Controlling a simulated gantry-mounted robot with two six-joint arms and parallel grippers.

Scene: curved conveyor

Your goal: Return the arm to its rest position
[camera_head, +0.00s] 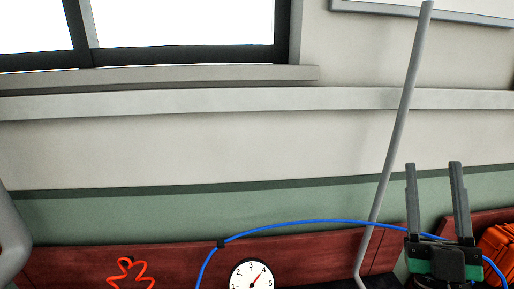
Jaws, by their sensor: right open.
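My right gripper (432,168) is at the lower right of the head view. Its two grey fingers point up and stand apart, with nothing between them. Its green and black body is below the fingers, near the bottom edge. My left gripper is not in view. A smooth grey rounded shape at the left edge is cut off, and I cannot tell what it is. No conveyor shows in this view.
A blue cable (300,222) arches across the bottom and passes by my right gripper. A slanted grey pole (395,150) stands left of the gripper. Wall and window fill the back.

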